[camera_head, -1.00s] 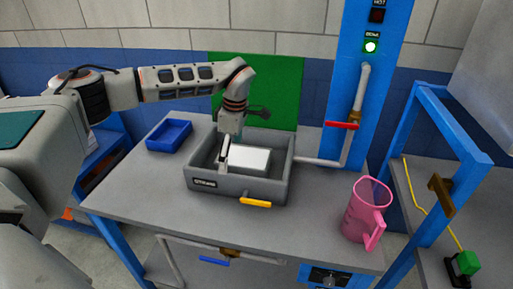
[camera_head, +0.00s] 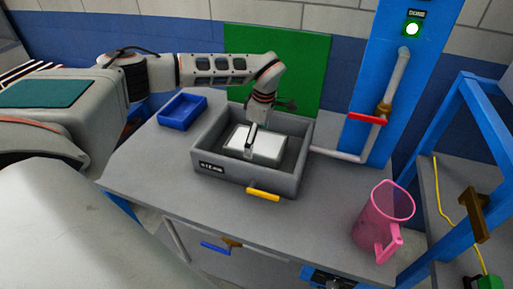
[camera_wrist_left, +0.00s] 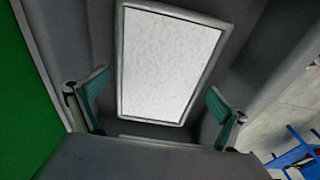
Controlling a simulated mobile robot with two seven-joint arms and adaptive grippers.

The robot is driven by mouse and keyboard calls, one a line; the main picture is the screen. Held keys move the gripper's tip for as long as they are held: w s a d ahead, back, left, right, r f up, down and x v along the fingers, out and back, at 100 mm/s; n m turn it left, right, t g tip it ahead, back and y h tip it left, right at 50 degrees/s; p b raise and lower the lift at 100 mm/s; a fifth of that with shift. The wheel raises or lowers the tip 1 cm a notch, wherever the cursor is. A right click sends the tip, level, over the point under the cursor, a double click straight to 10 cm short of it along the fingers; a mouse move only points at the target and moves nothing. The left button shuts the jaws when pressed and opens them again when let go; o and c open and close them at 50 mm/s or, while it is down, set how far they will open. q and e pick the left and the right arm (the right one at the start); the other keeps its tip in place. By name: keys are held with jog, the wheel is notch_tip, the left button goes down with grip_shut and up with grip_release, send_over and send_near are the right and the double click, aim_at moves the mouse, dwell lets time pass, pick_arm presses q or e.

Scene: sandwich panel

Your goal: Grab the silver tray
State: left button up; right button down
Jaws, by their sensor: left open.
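The silver tray (camera_head: 270,147) is a pale rectangular plate with a thin rim. It lies inside a grey open-topped box (camera_head: 230,180) on the bench. My left gripper (camera_head: 251,140) reaches down into the box from above, over the tray. In the left wrist view the tray (camera_wrist_left: 170,60) fills the middle, between the two spread green-padded fingers of the left gripper (camera_wrist_left: 158,100). The gripper is open and holds nothing. Whether a finger touches the tray I cannot tell. My right gripper is not in view.
A blue bin (camera_head: 182,111) stands left of the box. A pink jug (camera_head: 383,222) stands at the bench's right front. A pipe with a red lever (camera_head: 367,118) rises behind at the right. The box has a yellow handle (camera_head: 263,194) in front.

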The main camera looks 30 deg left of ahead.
pick_arm(q)
jog(key=shift+f, duration=0.45)
jog(key=c, duration=1.2)
jog(key=shift+o, duration=0.2)
jog(key=shift+r, duration=0.1)
